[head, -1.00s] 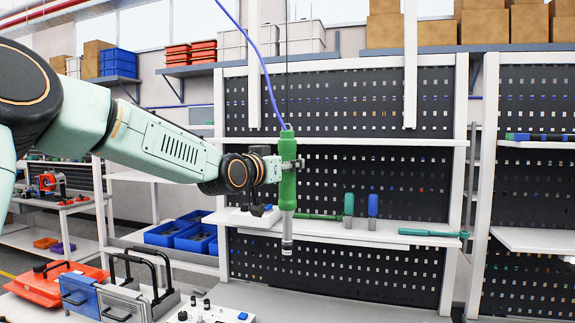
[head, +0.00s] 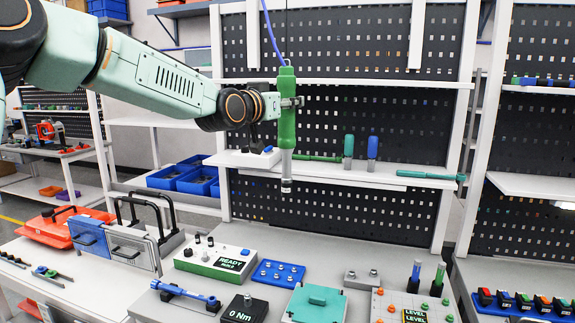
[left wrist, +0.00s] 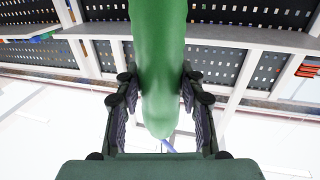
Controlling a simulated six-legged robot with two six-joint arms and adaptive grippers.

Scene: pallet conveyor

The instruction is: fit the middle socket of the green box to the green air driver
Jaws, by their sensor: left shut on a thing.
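The green air driver (head: 287,135) hangs upright, its grey shaft and silver tip pointing down. My left gripper (head: 291,102) is shut around its green body. In the left wrist view the green driver body (left wrist: 160,70) lies between the two black fingers (left wrist: 160,105). A white box with a green front panel (head: 214,268) reading READY stands on the bench below and left of the driver. Several small dark pieces (head: 197,240) stand on its left part, too small to tell which is the middle socket. The driver tip is empty and well above the bench. My right gripper is out of view.
A blue hose (head: 270,35) runs up from the driver. A white shelf (head: 330,172) with upright green and blue drivers is behind it. The bench holds a blue plate (head: 278,273), a teal block (head: 315,303), a black 0 Nm box (head: 245,308) and a toolbox (head: 130,248).

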